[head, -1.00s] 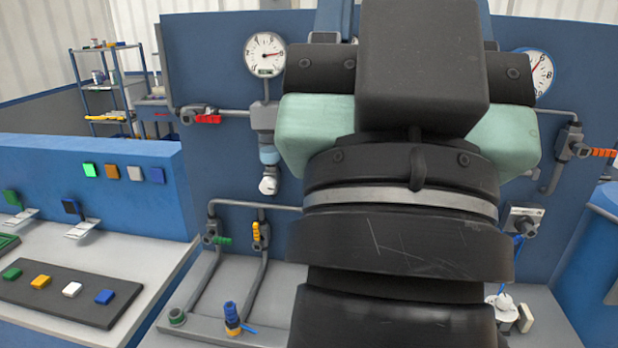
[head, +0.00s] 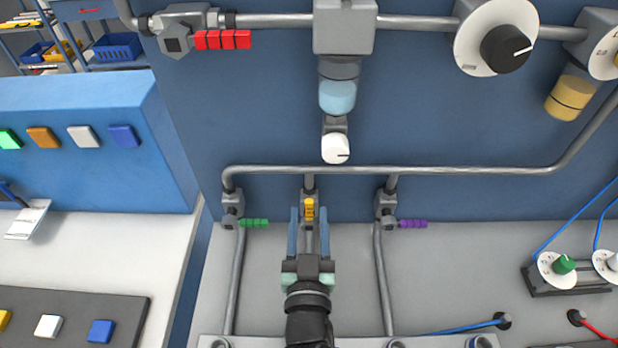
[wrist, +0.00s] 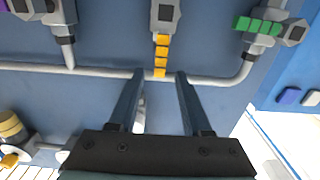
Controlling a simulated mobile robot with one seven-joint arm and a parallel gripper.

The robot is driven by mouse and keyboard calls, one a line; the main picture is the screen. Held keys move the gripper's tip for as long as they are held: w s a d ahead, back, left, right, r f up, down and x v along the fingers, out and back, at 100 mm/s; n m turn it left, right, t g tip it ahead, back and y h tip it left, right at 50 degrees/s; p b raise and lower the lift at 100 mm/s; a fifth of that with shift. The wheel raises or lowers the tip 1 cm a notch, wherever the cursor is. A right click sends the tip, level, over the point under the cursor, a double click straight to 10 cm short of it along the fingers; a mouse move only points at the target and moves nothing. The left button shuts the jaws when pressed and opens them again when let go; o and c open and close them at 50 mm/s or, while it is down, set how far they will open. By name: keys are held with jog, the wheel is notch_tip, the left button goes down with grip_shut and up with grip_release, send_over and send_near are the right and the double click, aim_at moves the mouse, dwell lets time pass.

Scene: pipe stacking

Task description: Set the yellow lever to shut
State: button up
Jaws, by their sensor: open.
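The yellow lever (head: 309,209) sits on the middle of three valves on the lower pipe. It points up and down in the head view, in line with its vertical pipe. In the wrist view, the yellow lever (wrist: 161,58) hangs from its grey valve body, its free end near the fingertips. My gripper (head: 309,214) is open and empty, with one finger on each side of the lever in the picture. In the wrist view, my gripper (wrist: 160,74) shows a gap on both sides of the lever's end. How deep the fingertips reach around it is unclear.
A green lever (head: 254,223) at left and a purple lever (head: 412,224) at right lie crosswise on neighbouring valves. A horizontal pipe (head: 440,171) runs above them. A white knob (head: 335,148) sticks out above the gripper. Blue cables lie at right.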

aim_at(309, 200)
jog(key=shift+w+p, duration=0.65)
jog(key=shift+w, duration=2.85)
grip_shut()
